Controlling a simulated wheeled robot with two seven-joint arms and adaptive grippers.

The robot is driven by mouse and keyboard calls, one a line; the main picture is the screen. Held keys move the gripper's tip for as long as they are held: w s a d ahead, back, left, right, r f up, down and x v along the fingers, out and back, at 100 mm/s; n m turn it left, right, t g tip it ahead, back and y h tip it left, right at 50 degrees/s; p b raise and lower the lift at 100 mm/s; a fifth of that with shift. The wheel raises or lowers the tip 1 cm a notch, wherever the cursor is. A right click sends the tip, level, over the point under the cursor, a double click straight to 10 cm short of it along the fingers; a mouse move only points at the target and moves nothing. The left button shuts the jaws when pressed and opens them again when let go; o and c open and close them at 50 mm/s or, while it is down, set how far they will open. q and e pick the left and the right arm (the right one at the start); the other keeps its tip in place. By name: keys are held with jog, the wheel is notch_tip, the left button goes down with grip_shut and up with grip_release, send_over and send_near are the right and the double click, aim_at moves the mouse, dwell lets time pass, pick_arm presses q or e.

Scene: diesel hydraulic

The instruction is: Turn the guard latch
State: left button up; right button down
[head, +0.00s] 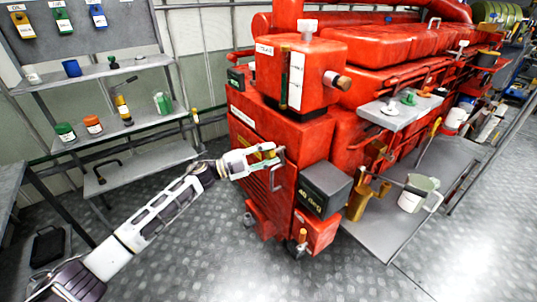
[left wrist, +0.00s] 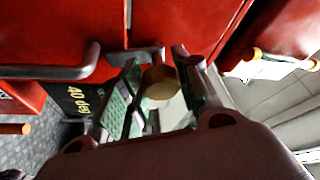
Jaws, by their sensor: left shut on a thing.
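My left gripper (head: 266,160) reaches in from the left to the front of the red engine housing (head: 285,130). In the left wrist view its fingers (left wrist: 158,95) are shut on the guard latch, a small part with a round brass-coloured piece (left wrist: 160,82) and a grey metal piece behind it. The latch sits at the edge of the red guard panel (left wrist: 60,25), by a dark seam. In the head view the fingers mostly hide the latch. A grey bar handle (left wrist: 50,71) is on the panel beside it. My right gripper is in neither view.
A dark box marked "40 deg" (head: 325,190) juts out right of the gripper. Shelves (head: 110,135) with bottles are at left. The front floor is clear.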

pick_arm(q)
jog(key=shift+m+g, duration=0.3)
jog(key=shift+m, duration=0.5)
jog(key=shift+m+y, duration=0.4)
jog(key=shift+m, duration=0.2)
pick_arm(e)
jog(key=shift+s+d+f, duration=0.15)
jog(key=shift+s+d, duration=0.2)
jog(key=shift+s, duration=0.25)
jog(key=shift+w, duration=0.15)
pick_arm(q)
jog(key=o, duration=1)
jog(key=shift+a, duration=0.1)
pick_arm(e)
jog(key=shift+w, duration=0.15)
pick_arm(q)
jog(key=shift+a, duration=0.1)
jog(key=shift+v, duration=5.85)
